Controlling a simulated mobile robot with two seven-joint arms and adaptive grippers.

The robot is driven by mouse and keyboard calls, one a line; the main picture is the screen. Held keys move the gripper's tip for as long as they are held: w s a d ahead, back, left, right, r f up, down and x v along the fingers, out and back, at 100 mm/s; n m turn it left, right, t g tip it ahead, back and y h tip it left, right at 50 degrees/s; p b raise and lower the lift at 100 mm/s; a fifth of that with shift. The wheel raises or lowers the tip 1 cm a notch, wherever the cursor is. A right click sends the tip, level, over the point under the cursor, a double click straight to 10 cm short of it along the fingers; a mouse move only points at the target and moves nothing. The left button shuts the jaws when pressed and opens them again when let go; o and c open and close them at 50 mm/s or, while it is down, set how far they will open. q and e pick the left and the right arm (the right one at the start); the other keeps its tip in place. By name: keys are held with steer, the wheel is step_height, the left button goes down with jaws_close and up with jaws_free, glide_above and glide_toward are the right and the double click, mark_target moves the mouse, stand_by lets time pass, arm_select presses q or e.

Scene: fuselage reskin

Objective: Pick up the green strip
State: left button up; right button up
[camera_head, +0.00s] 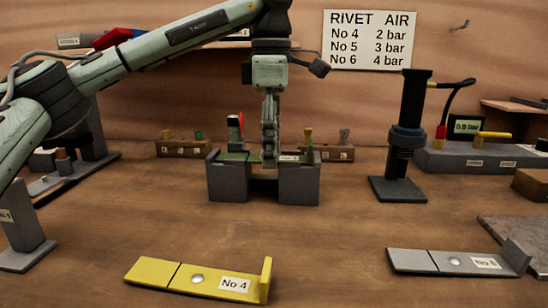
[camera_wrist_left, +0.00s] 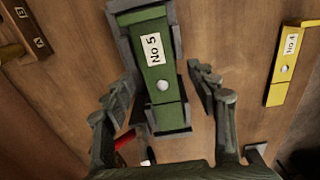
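The green strip (camera_wrist_left: 157,64), labelled No 5 and with a round rivet, lies across a grey two-block holder (camera_head: 298,185). In the head view only parts of the green strip (camera_head: 234,156) show beside my gripper. My left gripper (camera_head: 269,160) points down over the middle of the holder. In the wrist view my left gripper (camera_wrist_left: 163,84) is open, with one finger on each side of the strip and visible gaps between. Whether the fingertips are below the strip's top is hard to tell. My right gripper is not in view.
A yellow No 4 strip (camera_head: 187,276) and a grey No 6 strip (camera_head: 411,260) lie at the front. A dark upright tool (camera_head: 408,130) stands right of the holder. Wooden racks (camera_head: 183,148) stand behind.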

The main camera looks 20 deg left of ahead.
arm_select(q)
steer(key=c, duration=1.2)
steer(key=shift+r, duration=0.1)
